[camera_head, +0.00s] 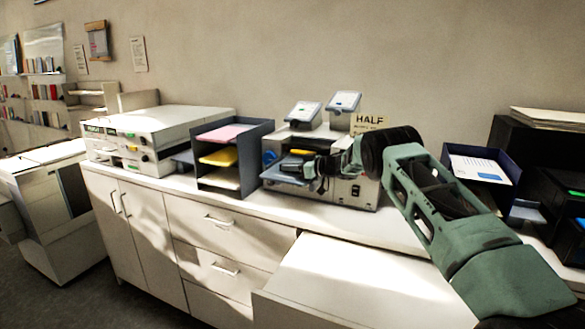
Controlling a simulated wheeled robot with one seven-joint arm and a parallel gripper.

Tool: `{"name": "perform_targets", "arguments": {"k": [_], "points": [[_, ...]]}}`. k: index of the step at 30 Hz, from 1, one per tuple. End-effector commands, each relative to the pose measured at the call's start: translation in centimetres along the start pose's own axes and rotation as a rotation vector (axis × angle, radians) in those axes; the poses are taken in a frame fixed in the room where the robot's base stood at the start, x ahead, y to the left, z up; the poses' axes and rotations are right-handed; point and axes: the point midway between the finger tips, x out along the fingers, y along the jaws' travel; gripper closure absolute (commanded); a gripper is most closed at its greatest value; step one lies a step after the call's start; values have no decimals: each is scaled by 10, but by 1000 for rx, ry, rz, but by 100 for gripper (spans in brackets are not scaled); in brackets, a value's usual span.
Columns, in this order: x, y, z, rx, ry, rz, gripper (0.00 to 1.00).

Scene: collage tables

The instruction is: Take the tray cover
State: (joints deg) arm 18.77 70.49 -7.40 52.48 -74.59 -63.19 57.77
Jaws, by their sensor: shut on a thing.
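My gripper (322,168) is at the front of a pale desktop machine (352,190), at the end of my green arm that reaches in from the right. The gripper is small and dark in this view, and its fingertips are hard to make out. It is shut on what looks like the tray cover (283,178), a flat grey-blue panel at the machine's front left. Whether the panel still touches the machine cannot be told. A yellow-orange piece (301,152) and a blue round part (269,157) show just above the panel.
A dark letter tray (235,184) with pink, yellow and pale sheets stands close to the left. A white machine (150,135) is farther left. A blue tray (484,165) and black boxes stand right. The white counter (392,233) is clear in front.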

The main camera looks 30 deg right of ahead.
Motion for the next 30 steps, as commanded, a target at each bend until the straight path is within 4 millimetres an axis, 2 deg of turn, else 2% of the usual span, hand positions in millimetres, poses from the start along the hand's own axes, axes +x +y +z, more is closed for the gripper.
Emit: {"name": "perform_targets", "arguments": {"k": [2,3,5,14,17,23,30], "points": [[0,0,0,0,1,0,100],[0,0,0,0,1,0,76],[0,0,0,0,0,0,62],[-1,0,0,0,0,0,62],[-8,1,1,-1,-1,1,62],[-42,2,3,-1,-1,4,62],[-99,2,4,-2,0,5,62]]}}
